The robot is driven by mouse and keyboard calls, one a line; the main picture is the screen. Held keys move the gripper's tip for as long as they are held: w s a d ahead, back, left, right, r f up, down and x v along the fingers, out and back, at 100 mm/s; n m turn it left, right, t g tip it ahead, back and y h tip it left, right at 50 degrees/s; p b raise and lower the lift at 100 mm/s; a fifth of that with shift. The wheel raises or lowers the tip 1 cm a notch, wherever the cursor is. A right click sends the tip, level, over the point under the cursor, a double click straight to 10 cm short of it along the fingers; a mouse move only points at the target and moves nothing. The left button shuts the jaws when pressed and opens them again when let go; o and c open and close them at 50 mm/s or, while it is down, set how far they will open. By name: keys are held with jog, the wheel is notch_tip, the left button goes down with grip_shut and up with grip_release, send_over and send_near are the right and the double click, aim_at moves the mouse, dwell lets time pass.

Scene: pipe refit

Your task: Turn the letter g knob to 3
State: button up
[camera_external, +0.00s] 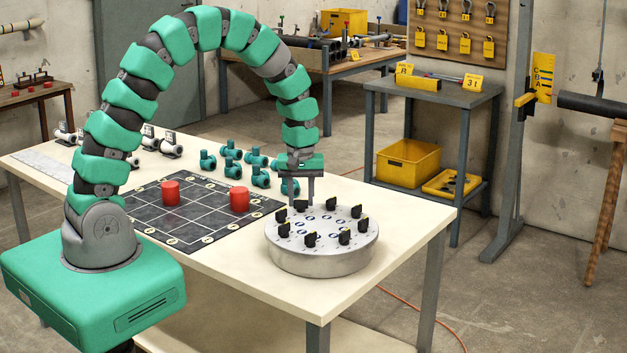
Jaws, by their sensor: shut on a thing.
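A round grey metal dial plate (320,262) sits near the front right corner of the table. Several black knobs with small yellow-green marks stand in a ring on its top, such as the front knob (310,240) and the right knob (363,225). My gripper (300,199) points down at the back left of the ring and is shut on the black knob there (300,206). The letters and numbers on the plate are too small to read, so I cannot tell which knob is g or where any knob points.
A dark grid board (185,238) with two red cylinders (171,192) (239,200) lies left of the plate. Several teal pipe fittings (261,176) stand behind, close to my gripper. The pale tabletop (400,212) right of the plate is clear.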

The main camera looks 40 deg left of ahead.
jog(key=m+b, duration=0.1)
jog(key=m, duration=0.2)
jog(key=shift+w+m, duration=0.1)
jog(key=shift+m, duration=0.2)
jog(key=m, duration=0.3)
jog(key=shift+m, duration=0.3)
jog(key=m+b, duration=0.1)
jog(key=m, duration=0.5)
jog(key=shift+r, duration=0.1)
jog(key=m, duration=0.6)
jog(key=shift+p, duration=0.3)
jog(key=m+p, duration=0.1)
jog(key=m, duration=0.4)
jog(key=shift+m, duration=0.4)
jog(key=o, duration=1)
jog(key=shift+c, duration=0.2)
